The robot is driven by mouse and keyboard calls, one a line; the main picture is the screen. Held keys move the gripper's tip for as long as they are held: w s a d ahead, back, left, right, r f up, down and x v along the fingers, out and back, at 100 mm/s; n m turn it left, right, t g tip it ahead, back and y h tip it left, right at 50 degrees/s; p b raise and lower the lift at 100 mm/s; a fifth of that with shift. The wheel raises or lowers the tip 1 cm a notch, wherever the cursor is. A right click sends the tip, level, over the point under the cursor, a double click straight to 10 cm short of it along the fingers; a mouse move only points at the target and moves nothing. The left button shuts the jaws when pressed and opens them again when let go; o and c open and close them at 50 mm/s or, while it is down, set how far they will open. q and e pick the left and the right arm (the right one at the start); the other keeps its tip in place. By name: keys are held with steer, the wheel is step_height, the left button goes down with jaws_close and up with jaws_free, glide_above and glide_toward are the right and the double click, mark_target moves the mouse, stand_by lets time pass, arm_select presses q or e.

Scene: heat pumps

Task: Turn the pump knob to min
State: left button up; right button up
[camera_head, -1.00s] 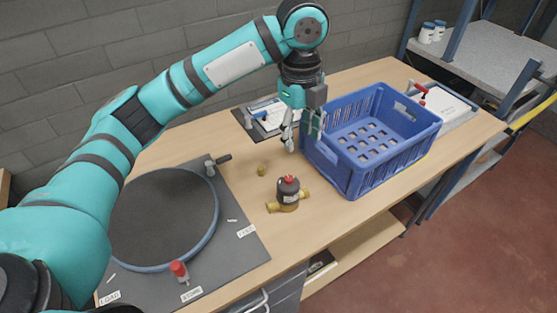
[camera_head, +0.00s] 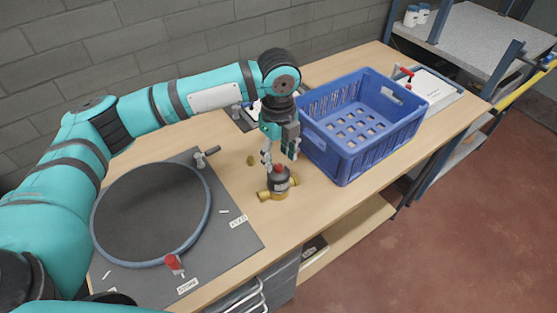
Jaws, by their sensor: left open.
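The pump (camera_head: 279,184) stands on the wooden table, with a dark body and brass pipe ends on both sides. Its small red knob (camera_head: 278,169) is on top. My left gripper (camera_head: 280,161) points down from above, with its open fingers just over the pump, around or just behind the knob; I cannot tell whether they touch it. The knob's setting is too small to read. My right gripper is not in view.
A blue crate (camera_head: 345,165) stands close to the right of the gripper. A round dark turntable (camera_head: 150,213) on a grey mat lies to the left. A small brass fitting (camera_head: 251,160) lies behind the pump. The table's front edge is near.

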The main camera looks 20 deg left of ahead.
mark_target(278, 169)
arm_select(q)
steer(key=shift+f, duration=1.4)
steer(key=shift+c, duration=0.4)
jaws_close()
